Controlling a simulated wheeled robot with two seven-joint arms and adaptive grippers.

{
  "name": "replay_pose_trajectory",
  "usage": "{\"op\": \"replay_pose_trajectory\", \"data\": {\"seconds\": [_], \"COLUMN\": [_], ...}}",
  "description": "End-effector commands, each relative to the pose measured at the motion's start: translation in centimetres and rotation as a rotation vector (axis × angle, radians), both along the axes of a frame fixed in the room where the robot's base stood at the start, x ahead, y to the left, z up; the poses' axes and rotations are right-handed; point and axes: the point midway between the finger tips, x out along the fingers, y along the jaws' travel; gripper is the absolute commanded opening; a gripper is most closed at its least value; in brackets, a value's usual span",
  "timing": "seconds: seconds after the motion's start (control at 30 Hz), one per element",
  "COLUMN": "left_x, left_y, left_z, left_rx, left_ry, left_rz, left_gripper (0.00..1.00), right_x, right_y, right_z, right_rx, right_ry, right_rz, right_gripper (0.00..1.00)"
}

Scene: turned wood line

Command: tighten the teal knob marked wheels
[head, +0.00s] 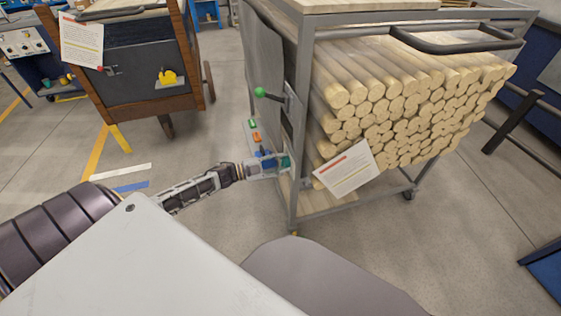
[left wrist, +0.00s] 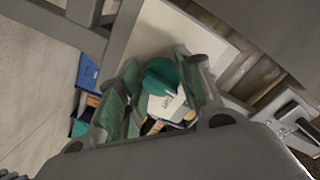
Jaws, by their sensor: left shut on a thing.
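The teal knob (head: 285,161) sits low on the left side of the grey metal cart. In the left wrist view the teal knob (left wrist: 160,76) lies between the two green-padded fingers, with a white label (left wrist: 168,105) beside it whose print is too small to read. My left gripper (head: 272,163) reaches in from the left and is shut on the knob; it also shows in the left wrist view (left wrist: 158,95). The fingers hide part of the knob. My right gripper is in neither view.
The cart frame (head: 293,190) carries stacked wooden dowels (head: 390,105) and a hanging paper sheet (head: 347,170). A green-knobbed lever (head: 261,92) sticks out above my left gripper. A wooden cart (head: 135,70) stands at the back left. Floor between the carts is open.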

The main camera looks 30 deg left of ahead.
Motion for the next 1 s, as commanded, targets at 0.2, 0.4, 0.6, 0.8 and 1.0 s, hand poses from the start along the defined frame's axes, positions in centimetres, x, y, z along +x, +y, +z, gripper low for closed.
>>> {"op": "replay_pose_trajectory", "data": {"seconds": [0.2,0.4,0.6,0.8,1.0], "left_x": [0.0,0.0,0.0,0.0,0.0], "left_y": [0.0,0.0,0.0,0.1,0.0], "left_z": [0.1,0.1,0.1,0.1,0.1], "left_rx": [0.137,0.267,0.386,0.471,0.514], "left_ry": [-0.116,-0.227,-0.329,-0.401,-0.438], "left_rz": [-0.001,-0.001,-0.001,-0.002,-0.002], "left_gripper": [0.12,0.12,0.12,0.12,0.12], "right_x": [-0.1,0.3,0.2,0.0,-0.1], "right_y": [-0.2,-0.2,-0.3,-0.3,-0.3], "right_z": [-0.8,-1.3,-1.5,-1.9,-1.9], "right_rx": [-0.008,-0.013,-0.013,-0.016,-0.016], "right_ry": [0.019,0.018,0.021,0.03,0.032], "right_rz": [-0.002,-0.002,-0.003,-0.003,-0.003], "right_gripper": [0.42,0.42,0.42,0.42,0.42]}}
